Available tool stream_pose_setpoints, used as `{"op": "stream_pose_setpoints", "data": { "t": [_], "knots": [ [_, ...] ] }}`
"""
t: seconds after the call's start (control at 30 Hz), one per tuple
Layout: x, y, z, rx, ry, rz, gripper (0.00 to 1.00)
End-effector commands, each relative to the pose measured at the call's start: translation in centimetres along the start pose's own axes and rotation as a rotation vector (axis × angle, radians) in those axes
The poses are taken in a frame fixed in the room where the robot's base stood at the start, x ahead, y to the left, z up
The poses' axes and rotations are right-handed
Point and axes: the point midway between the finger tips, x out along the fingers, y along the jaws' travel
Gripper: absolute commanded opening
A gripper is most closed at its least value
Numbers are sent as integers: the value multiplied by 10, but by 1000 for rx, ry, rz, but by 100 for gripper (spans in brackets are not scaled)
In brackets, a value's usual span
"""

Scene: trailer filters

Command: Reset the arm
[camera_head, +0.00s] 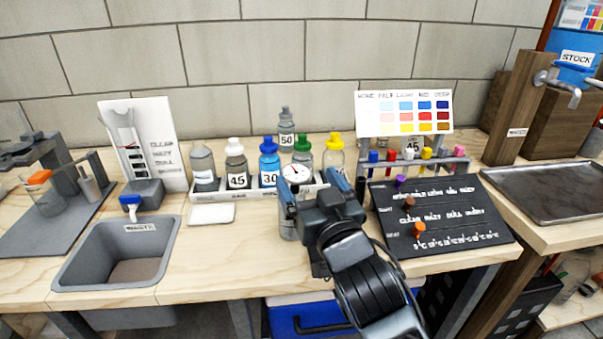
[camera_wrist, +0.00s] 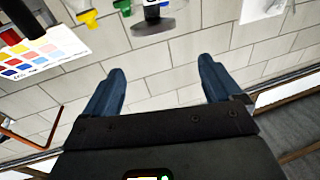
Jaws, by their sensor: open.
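My gripper (camera_head: 312,181) is in front of the bottle rack at the middle of the bench, with its blue fingers pointing toward the wall. In the wrist view my gripper (camera_wrist: 161,76) has its two fingers wide apart with only wall blocks between them, and the picture is upside down. A round white dial (camera_head: 295,175) shows between the fingers in the head view; whether it touches them I cannot tell. My arm comes up from the lower right and hides part of the rack and bench.
The rack holds several bottles, including a blue one (camera_head: 269,162) and a yellow-capped one (camera_head: 333,155). A grey waste sink (camera_head: 72,250) is at left. A black sign board (camera_head: 440,215) and a colour chart (camera_head: 404,113) are at right. A metal tray (camera_head: 550,190) lies farther right.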

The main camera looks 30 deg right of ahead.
Motion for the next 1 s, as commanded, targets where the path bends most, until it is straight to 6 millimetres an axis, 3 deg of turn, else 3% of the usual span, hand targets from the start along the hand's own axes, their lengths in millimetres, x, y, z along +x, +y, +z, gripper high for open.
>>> {"op": "stream_pose_setpoints", "data": {
  "t": [0.27,0.37,0.47,0.7,1.0],
  "knots": [
    [-10,0,2,0,-4,-2,91],
    [-25,-1,14,2,-23,-10,91],
    [-56,-1,34,3,-54,-25,91],
    [-152,2,73,6,-137,-64,91],
    [-271,13,85,2,-233,-94,91]
  ]
}}
